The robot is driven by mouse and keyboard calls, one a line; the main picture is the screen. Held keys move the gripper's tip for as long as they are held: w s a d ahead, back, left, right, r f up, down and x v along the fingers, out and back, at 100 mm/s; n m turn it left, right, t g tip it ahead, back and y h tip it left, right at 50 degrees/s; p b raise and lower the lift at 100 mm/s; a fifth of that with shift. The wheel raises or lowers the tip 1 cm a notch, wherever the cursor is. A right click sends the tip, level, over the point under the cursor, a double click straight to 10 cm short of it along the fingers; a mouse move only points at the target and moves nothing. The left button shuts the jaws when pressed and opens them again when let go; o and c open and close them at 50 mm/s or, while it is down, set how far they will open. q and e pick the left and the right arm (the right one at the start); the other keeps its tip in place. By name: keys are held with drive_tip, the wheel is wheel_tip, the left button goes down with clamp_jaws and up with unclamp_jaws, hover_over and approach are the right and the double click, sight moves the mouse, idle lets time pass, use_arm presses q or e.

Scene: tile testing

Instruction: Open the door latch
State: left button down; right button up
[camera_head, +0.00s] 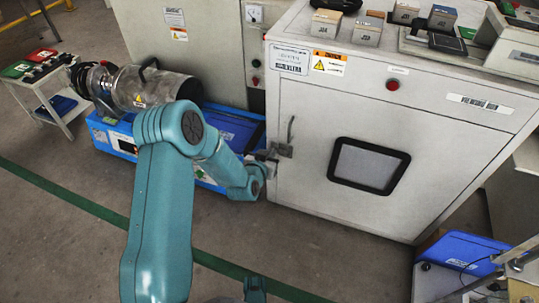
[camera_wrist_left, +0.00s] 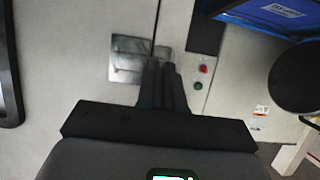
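The door latch (camera_head: 284,148) is a small metal plate with a thin upright handle at the left edge of the grey cabinet door (camera_head: 310,185). My left gripper (camera_head: 270,157) reaches the latch from the left, at the plate's lower left. In the left wrist view the latch plate (camera_wrist_left: 130,62) shows just beyond and left of my gripper fingers (camera_wrist_left: 163,65). The dark fingers are close together. They hide part of the latch area, so I cannot tell whether they touch the handle or have it between them. The door looks closed.
The door has a dark-framed window (camera_head: 368,166). Boxes (camera_head: 326,24) stand on the cabinet top. A blue-based machine with a metal cylinder (camera_head: 150,88) is at the left, near my arm. A blue case (camera_head: 466,252) sits at the lower right. Floor before the door is clear.

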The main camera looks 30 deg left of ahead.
use_arm(q)
drive_tip(key=shift+d+y, duration=0.1)
drive_tip(key=shift+y, duration=0.2)
drive_tip(key=d+n+g+y+p, duration=0.2)
drive_tip(key=d+n+g+y, duration=0.5)
drive_tip(key=n+g, duration=0.5)
drive_tip(key=shift+s+d+n+g+y, duration=0.2)
drive_tip(key=shift+d+n+g+y, duration=0.15)
drive_tip(key=shift+n+y, duration=1.1)
use_arm(e)
drive_tip(key=shift+s+a+r+g, duration=0.15)
drive_tip(key=shift+s+r+g, duration=0.15)
drive_tip(key=shift+s+r, duration=0.55)
use_arm(q)
drive_tip(key=shift+d+n, duration=0.1)
drive_tip(key=shift+n, duration=0.15)
use_arm(e)
drive_tip(key=shift+w, duration=0.15)
use_arm(q)
drive_tip(key=c, duration=1.3)
unclamp_jaws()
